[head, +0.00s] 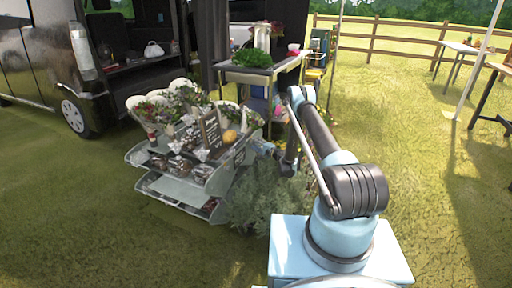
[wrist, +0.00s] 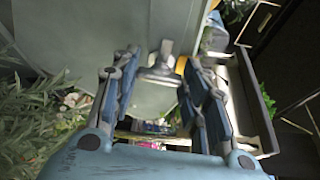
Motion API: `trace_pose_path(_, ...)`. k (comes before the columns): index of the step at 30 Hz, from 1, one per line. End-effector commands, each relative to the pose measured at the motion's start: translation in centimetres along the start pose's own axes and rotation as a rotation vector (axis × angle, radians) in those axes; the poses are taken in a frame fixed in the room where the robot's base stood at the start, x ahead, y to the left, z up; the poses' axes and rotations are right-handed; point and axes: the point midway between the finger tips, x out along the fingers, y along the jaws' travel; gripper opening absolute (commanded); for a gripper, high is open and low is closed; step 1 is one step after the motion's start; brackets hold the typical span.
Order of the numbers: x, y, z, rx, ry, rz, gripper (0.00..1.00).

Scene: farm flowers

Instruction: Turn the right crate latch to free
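My gripper (wrist: 159,60) is open in the wrist view, with its two blue-and-grey fingers spread. A small grey T-shaped fitting (wrist: 163,66), which looks like a latch, shows between the fingertips against a grey-green panel (wrist: 85,30). I cannot tell whether the fingers touch it, nor how far it is turned. In the head view my gripper (head: 268,150) is at the right side of the tiered grey display stand (head: 150,187), low behind my arm. The latch and a crate cannot be made out there.
A leafy grey-green bush (head: 262,198) stands right beside the stand, under my arm; foliage (wrist: 30,110) also fills the left of the wrist view. Flowers and signs crowd the stand's top. A table (head: 262,70) stands behind.

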Motion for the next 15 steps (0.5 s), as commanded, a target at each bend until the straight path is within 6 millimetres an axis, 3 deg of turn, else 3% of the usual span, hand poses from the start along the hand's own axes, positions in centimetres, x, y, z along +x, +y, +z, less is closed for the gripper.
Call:
trace_pose_path(1, -0.04, 0.18, 0.23, -0.002, -0.004, 0.002, 0.50)
trace_pose_path(3, -0.03, 0.16, 0.20, -0.001, -0.004, 0.002, 0.62)
trace_pose_path(15, -0.01, -0.27, 0.10, 0.000, -0.001, 0.001, 0.62)
